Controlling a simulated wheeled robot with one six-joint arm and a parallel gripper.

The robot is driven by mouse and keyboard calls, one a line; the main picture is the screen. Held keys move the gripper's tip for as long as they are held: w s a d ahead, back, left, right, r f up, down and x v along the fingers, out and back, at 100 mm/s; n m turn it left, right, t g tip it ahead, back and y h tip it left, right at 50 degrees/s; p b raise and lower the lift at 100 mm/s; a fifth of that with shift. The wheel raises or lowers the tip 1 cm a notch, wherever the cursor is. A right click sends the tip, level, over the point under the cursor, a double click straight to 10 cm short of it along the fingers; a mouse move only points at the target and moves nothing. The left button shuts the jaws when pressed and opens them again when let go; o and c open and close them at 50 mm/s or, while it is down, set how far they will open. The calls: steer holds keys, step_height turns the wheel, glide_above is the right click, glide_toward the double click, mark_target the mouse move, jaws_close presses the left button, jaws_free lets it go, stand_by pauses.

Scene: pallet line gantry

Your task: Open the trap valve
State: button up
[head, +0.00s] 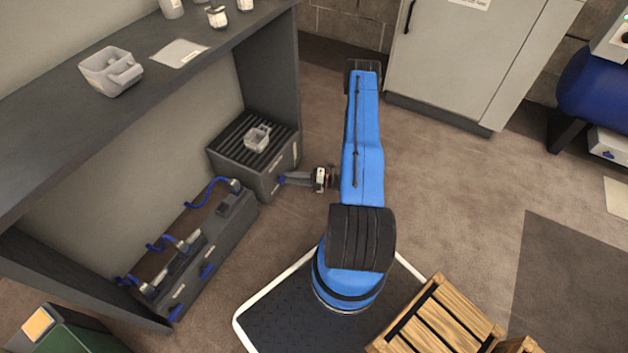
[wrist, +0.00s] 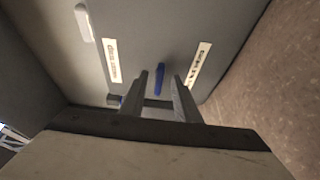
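My gripper (head: 297,178) is beside the grey box with the slatted top (head: 237,172), at its right side in the head view. In the wrist view the two fingers of my gripper (wrist: 161,76) are apart. A blue lever handle (wrist: 160,80) on the box face shows between the fingertips, probably the trap valve. I cannot tell whether the fingers touch it. Two white labels flank it, one on the left (wrist: 113,60) and one on the right (wrist: 199,63); their print is too small to read. The valve's mount is partly hidden by my fingers.
A grey unit with blue hoses (head: 232,225) lies nearby under the dark shelf (head: 140,90). A grey cabinet (head: 465,60) stands behind. A wooden pallet (head: 440,318) is at front right. Open floor (head: 460,190) lies right of my arm.

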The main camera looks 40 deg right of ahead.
steer(key=v, duration=1.6)
steer(key=w+a+r+n+g, duration=0.2)
steer(key=a+r+n+g, duration=0.15)
steer(key=r+n, duration=0.4)
steer(key=w+a+r+n+g+y, duration=0.1)
steer(key=w+a+r+n+g, duration=0.2)
steer(key=r, duration=0.8)
steer(key=w+a+r+n+g, duration=0.15)
steer(key=r+n+g, duration=0.35)
steer(key=r, duration=0.5)
steer(key=s+a+r+n+g+h, duration=0.25)
steer(key=a+r+n, duration=0.35)
steer(key=r, duration=0.3)
steer(key=s+a+r+n+g+h, duration=0.1)
steer(key=a+r+n+h, duration=0.2)
steer(key=a+r+n, duration=0.5)
steer(key=s+a+r+n+t+h, duration=0.3)
steer(key=s+r+n, duration=0.5)
steer(key=s+r, duration=0.1)
steer(key=s+a+r+n+t+h, duration=0.3)
steer(key=s+r+n, duration=0.5)
steer(key=s, duration=0.3)
steer(key=shift+a+r+h, duration=0.55)
steer(key=shift+r+h, duration=0.1)
steer(key=shift+h, duration=0.1)
